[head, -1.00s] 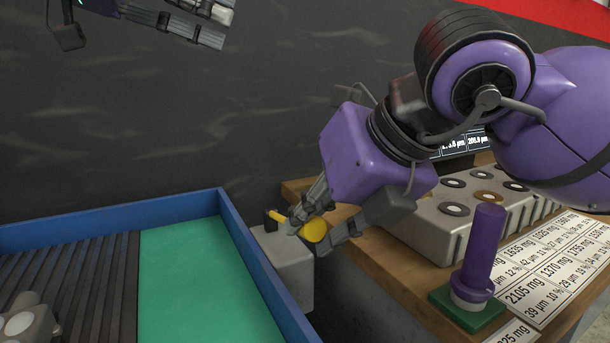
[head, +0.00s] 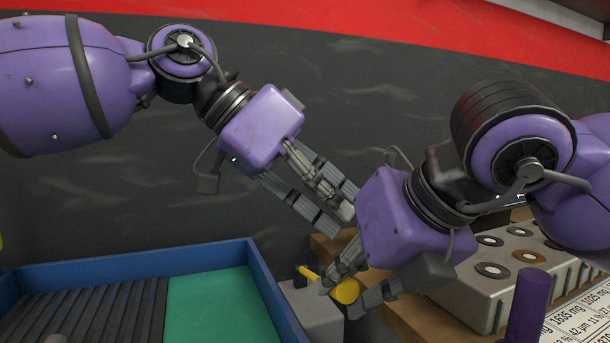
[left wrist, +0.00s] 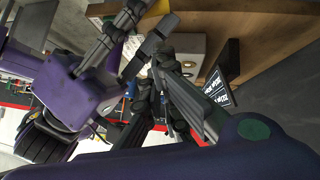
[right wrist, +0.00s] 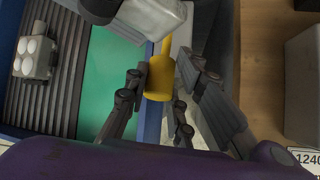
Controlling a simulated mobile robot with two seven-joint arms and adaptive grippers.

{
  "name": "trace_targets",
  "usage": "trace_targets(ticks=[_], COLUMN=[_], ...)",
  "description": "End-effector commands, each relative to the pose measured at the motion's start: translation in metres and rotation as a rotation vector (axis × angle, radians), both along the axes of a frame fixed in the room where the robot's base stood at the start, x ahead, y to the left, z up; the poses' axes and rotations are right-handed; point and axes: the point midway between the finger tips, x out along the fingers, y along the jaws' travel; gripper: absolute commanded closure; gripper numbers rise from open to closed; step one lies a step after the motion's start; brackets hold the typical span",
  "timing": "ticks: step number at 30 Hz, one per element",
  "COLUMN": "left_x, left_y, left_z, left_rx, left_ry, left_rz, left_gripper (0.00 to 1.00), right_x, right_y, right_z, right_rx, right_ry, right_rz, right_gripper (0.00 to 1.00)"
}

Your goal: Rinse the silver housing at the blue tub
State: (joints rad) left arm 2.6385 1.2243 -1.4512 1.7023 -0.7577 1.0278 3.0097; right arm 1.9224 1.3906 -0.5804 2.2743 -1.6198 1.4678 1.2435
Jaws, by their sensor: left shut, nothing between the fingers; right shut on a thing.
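The silver housing, a grey part with round pale tops (right wrist: 38,52), sits on the black ribbed side of the blue tub (head: 255,262) in the right wrist view. In the head view only a sliver of it shows at the bottom left. My right gripper (head: 345,290) is shut on a yellow handle (right wrist: 160,78) with a thin neck, beside the tub's right wall. My left gripper (head: 343,218) is shut and empty, just above and left of the right gripper's wrist. Whether the two touch is unclear.
A grey block (head: 312,305) stands by the yellow handle, right of the tub. The wooden bench (head: 400,322) at right bears a grey tray with round rings (head: 465,290) and a purple post (head: 527,310). The tub's green floor (head: 220,305) is bare.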

Motion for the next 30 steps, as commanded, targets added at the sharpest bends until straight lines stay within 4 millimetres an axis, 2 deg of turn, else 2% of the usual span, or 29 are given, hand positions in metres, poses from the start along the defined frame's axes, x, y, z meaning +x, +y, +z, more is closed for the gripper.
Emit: trace_targets(ticks=[3,7,21,30], left_x=[-0.005,-0.008,-0.010,-0.020], left_y=[-0.001,-0.003,-0.003,-0.006], left_z=[-0.019,-0.032,-0.039,-0.058], left_rx=[0.001,0.001,-0.001,0.007], left_ry=[0.002,0.000,0.000,0.007], left_rz=[-0.001,0.000,0.000,-0.004], left_gripper=[1.00,1.00,1.00,1.00], right_x=[-0.002,-0.002,-0.002,-0.001], right_y=[0.002,0.002,0.003,0.003], right_z=[-0.001,-0.001,-0.001,0.001], right_rx=[0.004,0.004,0.004,0.007], right_ry=[0.005,0.006,0.004,0.002], right_rz=[0.007,0.006,0.006,0.006], right_gripper=[1.00,1.00,1.00,1.00])
